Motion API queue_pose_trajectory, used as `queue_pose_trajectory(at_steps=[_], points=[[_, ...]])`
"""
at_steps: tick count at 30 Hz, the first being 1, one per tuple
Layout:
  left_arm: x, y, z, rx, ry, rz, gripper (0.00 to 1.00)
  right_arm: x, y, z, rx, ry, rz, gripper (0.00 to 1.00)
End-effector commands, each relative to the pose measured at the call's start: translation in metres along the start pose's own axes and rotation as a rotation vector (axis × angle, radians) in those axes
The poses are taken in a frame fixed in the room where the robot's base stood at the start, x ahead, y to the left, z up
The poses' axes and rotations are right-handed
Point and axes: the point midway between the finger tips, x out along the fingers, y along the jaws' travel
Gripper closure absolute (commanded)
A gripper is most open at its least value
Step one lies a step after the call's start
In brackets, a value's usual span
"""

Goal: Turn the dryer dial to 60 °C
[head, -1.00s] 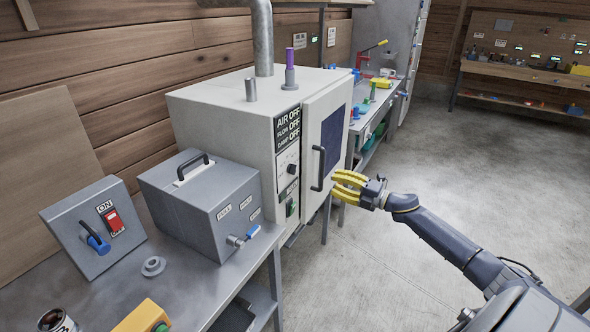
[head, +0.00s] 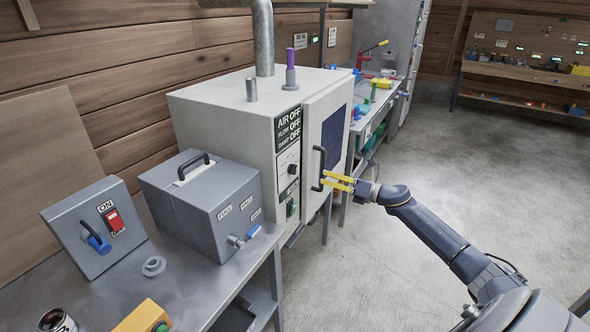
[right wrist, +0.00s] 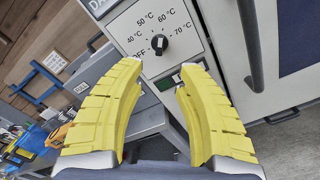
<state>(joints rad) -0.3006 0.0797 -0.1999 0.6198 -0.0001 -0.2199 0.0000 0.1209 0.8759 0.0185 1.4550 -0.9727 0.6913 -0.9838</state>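The dryer (head: 225,120) is a pale box with a dark control strip on its front. Its black dial (head: 293,169) sits on a white plate below the "AIR OFF" signs. In the right wrist view the dial (right wrist: 159,44) is ringed by OFF, 40, 50, 60 and 70 °C marks; I cannot tell surely which mark it points at. My right gripper (head: 325,181) has yellow fingers, spread and empty, in front of the dryer door by its handle. In the right wrist view its fingertips (right wrist: 160,66) are apart, below the dial and not touching it. My left gripper is out of view.
The black door handle (head: 319,168) stands out close to my right fingers. A green switch (head: 291,208) is below the dial. A grey box with a blue-handled valve (head: 205,205) stands on the bench left of the dryer. The floor at right is clear.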

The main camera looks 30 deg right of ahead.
Motion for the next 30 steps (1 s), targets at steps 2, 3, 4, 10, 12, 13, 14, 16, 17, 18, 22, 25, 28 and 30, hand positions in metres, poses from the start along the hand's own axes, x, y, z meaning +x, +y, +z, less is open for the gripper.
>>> queue_pose_trajectory(at_steps=[2, 3, 4, 10, 12, 13, 14, 16, 17, 18, 22, 25, 28, 30], points=[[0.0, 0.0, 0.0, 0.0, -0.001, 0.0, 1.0, 0.013, 0.001, 0.001, 0.001, -0.002, 0.002, 0.66], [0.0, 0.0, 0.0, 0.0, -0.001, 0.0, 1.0, 0.019, 0.001, 0.001, 0.002, -0.002, 0.003, 0.66], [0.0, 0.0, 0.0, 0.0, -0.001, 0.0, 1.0, 0.023, 0.001, 0.001, 0.002, -0.002, 0.003, 0.66], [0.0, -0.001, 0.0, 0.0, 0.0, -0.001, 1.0, 0.053, 0.001, 0.001, 0.002, -0.002, 0.002, 0.66], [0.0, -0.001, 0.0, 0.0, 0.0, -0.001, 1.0, 0.063, 0.001, 0.001, 0.002, -0.003, 0.002, 0.66], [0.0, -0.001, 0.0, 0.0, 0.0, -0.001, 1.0, 0.068, 0.001, 0.001, 0.003, -0.002, 0.002, 0.66], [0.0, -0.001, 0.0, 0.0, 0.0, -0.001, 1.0, 0.072, 0.001, 0.001, 0.003, -0.002, 0.002, 0.66], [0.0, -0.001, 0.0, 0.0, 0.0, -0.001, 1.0, 0.083, 0.001, 0.001, 0.002, -0.002, 0.002, 0.66], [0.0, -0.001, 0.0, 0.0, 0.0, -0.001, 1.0, 0.087, 0.001, 0.001, 0.002, -0.002, 0.002, 0.66], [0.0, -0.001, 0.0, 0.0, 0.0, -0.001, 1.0, 0.092, 0.0, 0.001, 0.003, -0.002, 0.001, 0.66], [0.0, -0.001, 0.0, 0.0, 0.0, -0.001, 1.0, 0.109, 0.001, 0.0, 0.002, -0.001, 0.001, 0.66], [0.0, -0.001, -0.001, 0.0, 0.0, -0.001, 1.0, 0.118, 0.0, 0.001, 0.003, -0.002, 0.0, 0.66], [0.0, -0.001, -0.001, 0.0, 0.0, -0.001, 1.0, 0.126, 0.0, 0.0, 0.003, -0.001, 0.001, 0.66], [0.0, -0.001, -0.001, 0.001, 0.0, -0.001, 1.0, 0.13, 0.0, 0.0, 0.003, 0.0, 0.001, 0.66]])
